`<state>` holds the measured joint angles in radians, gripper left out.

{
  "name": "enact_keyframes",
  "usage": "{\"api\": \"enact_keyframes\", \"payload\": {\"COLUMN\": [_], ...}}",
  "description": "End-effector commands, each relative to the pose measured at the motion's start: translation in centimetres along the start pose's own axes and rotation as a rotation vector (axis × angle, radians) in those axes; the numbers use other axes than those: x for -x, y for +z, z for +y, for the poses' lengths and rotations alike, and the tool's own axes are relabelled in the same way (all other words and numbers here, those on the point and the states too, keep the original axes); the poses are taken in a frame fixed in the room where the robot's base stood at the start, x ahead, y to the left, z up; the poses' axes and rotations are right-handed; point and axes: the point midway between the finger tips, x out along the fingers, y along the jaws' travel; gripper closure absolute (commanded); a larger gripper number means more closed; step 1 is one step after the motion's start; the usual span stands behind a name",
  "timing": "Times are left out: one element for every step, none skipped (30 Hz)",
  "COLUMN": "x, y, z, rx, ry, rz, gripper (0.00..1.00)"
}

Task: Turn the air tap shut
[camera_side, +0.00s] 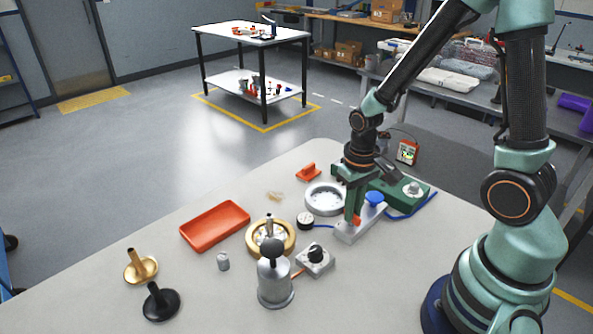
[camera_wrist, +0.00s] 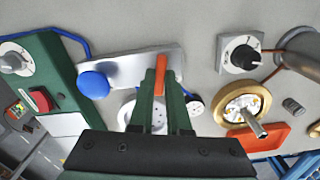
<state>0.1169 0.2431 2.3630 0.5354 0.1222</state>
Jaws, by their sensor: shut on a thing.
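The air tap is a pale metal block (camera_side: 348,232) on the table with an orange lever (camera_side: 357,220) and a round blue knob (camera_side: 375,197). In the wrist view the block (camera_wrist: 130,68) runs left to right, with the blue knob (camera_wrist: 93,84) at its left. The orange lever (camera_wrist: 161,75) stands across the block's length there. My gripper (camera_side: 354,214) is down at the block. In the wrist view my gripper (camera_wrist: 160,80) has its two green fingers shut on the lever, one on each side. The fingers hide part of the lever and block.
A green box with a dial (camera_side: 412,189) stands close behind the tap. A round grey housing (camera_side: 324,198), a small gauge (camera_side: 305,220) and a black-knobbed block (camera_side: 315,258) sit left of it. An orange tray (camera_side: 214,226) lies farther left. The table's front right is clear.

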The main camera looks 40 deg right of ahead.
Motion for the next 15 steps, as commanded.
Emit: {"api": "enact_keyframes", "payload": {"x": [0.06,0.06,0.06,0.06,0.07,0.07,0.07,0.07,0.07,0.08,0.08,0.08,0.08,0.08,0.08], "y": [-0.02,-0.02,-0.02,-0.02,-0.02,-0.02,-0.02,-0.02,-0.02,-0.02,-0.02,-0.02,-0.03,-0.03,-0.03], "z": [0.00,0.00,0.00,0.00,0.00,0.00,0.00,0.00,0.00,0.00,0.00,0.00,0.00,0.00,0.00], "rx": [-0.039,-0.066,-0.103,-0.132,-0.161,-0.199,-0.227,-0.256,-0.294,-0.322,-0.351,-0.389,-0.417,-0.446,-0.484], "ry": [0.000,0.000,0.000,0.000,0.000,0.000,0.000,0.000,0.000,0.000,0.000,0.000,0.000,0.000,0.000], "rz": [0.000,0.000,0.000,0.000,0.000,0.000,0.000,0.000,0.000,0.000,0.000,0.000,0.000,0.000,0.000], "gripper": [1.00,1.00,1.00,1.00,1.00,1.00,1.00,1.00,1.00,1.00,1.00,1.00,1.00,1.00,1.00]}}
